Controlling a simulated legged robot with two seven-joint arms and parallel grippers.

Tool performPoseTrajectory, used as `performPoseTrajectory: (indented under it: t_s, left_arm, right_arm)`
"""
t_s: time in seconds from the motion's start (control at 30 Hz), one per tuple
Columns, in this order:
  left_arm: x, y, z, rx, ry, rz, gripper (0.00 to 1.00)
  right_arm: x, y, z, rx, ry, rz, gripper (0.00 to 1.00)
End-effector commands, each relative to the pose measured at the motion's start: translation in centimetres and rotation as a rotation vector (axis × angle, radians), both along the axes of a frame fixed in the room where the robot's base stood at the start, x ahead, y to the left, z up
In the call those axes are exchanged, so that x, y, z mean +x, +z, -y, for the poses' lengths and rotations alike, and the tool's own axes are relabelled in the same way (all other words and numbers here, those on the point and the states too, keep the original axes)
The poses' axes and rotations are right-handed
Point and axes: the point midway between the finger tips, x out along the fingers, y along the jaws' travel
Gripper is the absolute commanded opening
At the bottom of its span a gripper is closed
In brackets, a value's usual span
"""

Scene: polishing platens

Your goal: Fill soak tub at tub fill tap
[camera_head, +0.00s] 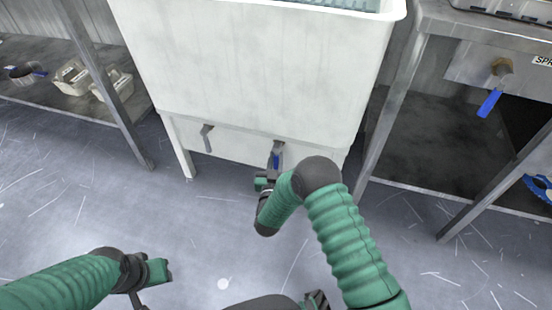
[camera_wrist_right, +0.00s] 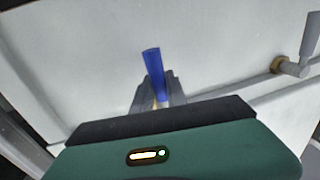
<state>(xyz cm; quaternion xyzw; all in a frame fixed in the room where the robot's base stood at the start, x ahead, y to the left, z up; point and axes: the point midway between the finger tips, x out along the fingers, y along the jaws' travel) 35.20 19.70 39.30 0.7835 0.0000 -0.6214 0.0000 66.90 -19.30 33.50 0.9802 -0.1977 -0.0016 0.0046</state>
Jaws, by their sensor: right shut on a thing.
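The white soak tub (camera_head: 255,75) stands on legs in the middle of the head view, with bluish water showing at its top edge. Low on its front are two taps. The tap with the blue lever (camera_head: 277,158) is on the right, and its lever also shows in the right wrist view (camera_wrist_right: 153,75). The grey-lever tap (camera_head: 206,137) is on the left. My right gripper (camera_head: 272,172) is shut on the blue lever, with its fingers on either side in the wrist view (camera_wrist_right: 160,92). My left gripper (camera_head: 168,271) is low at the left, away from the tub; its fingers are unclear.
A metal bench (camera_head: 430,18) stands at the right with another blue-handled valve (camera_head: 490,102) and a partly visible sign. A shelf (camera_head: 60,105) at the left holds a pan (camera_head: 22,75) and pale caddies (camera_head: 75,75). The floor in front is clear.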

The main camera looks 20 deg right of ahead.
Motion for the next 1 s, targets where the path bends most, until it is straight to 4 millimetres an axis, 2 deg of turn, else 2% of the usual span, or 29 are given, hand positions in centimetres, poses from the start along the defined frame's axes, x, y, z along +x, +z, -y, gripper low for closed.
performPoseTrajectory:
  t_s: [0.37,0.7,1.0]
  left_arm:
    - [0.0,3.7,0.0,0.0,0.0,0.0,0.36]
    - [0.0,8.4,0.0,0.0,0.0,0.0,0.36]
    - [0.0,11.3,0.0,0.0,0.0,0.0,0.36]
  right_arm:
    - [-0.6,0.5,0.4,-0.144,0.006,-0.105,0.0]
    - [-1.4,1.1,1.6,-0.402,0.006,-0.279,0.0]
    - [-2.0,1.6,2.5,-0.623,0.006,-0.426,0.0]
